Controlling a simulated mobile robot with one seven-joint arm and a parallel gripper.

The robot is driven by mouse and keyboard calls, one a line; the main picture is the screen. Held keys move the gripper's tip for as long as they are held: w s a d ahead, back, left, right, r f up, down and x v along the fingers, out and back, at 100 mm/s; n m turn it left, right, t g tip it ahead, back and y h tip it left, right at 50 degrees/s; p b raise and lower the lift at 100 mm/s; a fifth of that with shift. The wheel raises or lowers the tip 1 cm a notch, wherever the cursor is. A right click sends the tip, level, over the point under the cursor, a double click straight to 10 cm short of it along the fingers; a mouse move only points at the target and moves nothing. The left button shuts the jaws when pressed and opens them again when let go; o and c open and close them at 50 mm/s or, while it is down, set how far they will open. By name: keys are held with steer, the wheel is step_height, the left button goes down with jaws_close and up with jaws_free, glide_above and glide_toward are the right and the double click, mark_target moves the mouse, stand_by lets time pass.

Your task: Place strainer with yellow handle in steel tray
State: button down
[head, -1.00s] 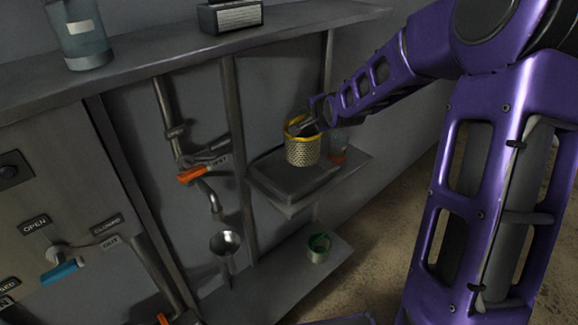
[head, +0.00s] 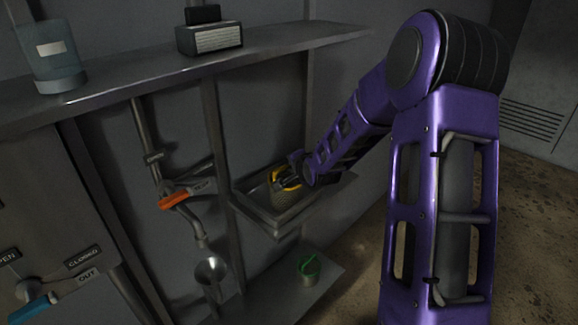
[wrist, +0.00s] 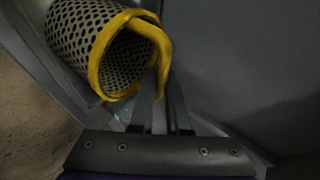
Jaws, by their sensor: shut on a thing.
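The strainer (head: 284,199) is a perforated metal basket with a yellow rim and handle. It is over the steel tray (head: 262,222) on the middle shelf and looks low inside it, though I cannot tell whether it touches the bottom. In the wrist view the strainer (wrist: 78,38) is tilted, with its mouth toward the camera. My gripper (head: 291,179) is shut on its yellow handle; the fingers (wrist: 160,112) also show in the wrist view. My gripper hides part of the strainer and the tray's right side.
An orange-handled valve (head: 174,201) on pipes is left of the tray. The upper shelf (head: 275,43) carries a glass jar (head: 55,62) and a dark labelled box (head: 210,38).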

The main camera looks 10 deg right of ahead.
steer(key=c, duration=1.3)
jaws_free()
steer(key=shift+f, duration=0.1)
steer(key=shift+c, duration=0.2)
steer(key=o, duration=0.4)
steer(key=shift+o, duration=0.2)
steer(key=shift+s, duration=0.1)
steer(key=shift+r, duration=0.25)
steer(key=p+v, duration=0.1)
steer(key=v, duration=1.1)
steer(key=shift+p, duration=0.4)
